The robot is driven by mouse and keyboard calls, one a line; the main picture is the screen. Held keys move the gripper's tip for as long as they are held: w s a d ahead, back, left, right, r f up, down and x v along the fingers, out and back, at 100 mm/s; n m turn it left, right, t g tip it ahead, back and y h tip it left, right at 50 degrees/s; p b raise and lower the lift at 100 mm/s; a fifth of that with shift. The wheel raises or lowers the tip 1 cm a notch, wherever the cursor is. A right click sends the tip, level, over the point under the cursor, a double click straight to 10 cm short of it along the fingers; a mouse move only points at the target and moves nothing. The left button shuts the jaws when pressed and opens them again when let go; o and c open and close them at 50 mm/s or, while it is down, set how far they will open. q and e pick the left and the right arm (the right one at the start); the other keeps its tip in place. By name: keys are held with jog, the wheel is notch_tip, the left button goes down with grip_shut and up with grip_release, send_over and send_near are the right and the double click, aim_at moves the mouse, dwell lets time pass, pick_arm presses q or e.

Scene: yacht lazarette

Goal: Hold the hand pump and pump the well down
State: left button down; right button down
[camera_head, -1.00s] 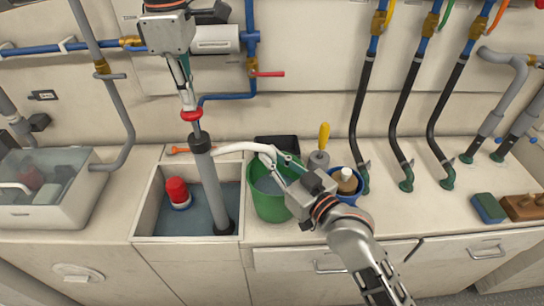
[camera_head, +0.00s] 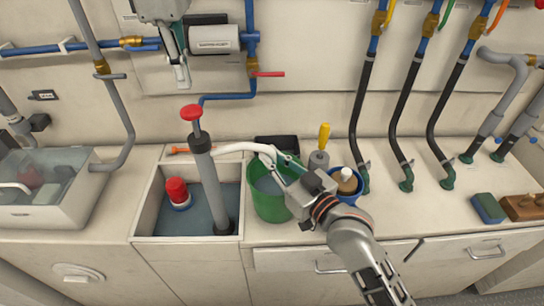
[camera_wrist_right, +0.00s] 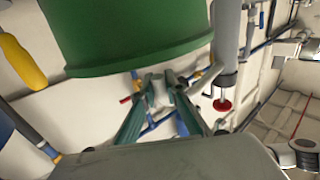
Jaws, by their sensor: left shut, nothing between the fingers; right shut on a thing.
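The grey hand pump (camera_head: 210,185) stands upright in the well (camera_head: 146,215), its foot in the water. Its red handle (camera_head: 191,112) is up on its rod above the pump body. The white discharge hose (camera_head: 238,147) runs from the pump top to the green bucket (camera_head: 270,205), which has liquid in it. My right gripper (camera_head: 272,160) is shut on the hose end over the bucket; its fingers (camera_wrist_right: 163,85) also show in the right wrist view beside the bucket. My left gripper (camera_head: 183,82) is shut and empty, above and apart from the handle.
A red-topped object (camera_head: 177,192) sits in the well water. A blue bowl (camera_head: 347,187) and a yellow-handled tool (camera_head: 321,145) stand right of the bucket. Black hoses (camera_head: 402,115) rise behind. A clear basin (camera_head: 60,205) is at left.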

jog(key=c, duration=2)
grip_release()
jog(key=shift+o, duration=0.2)
jog(key=v, duration=1.2)
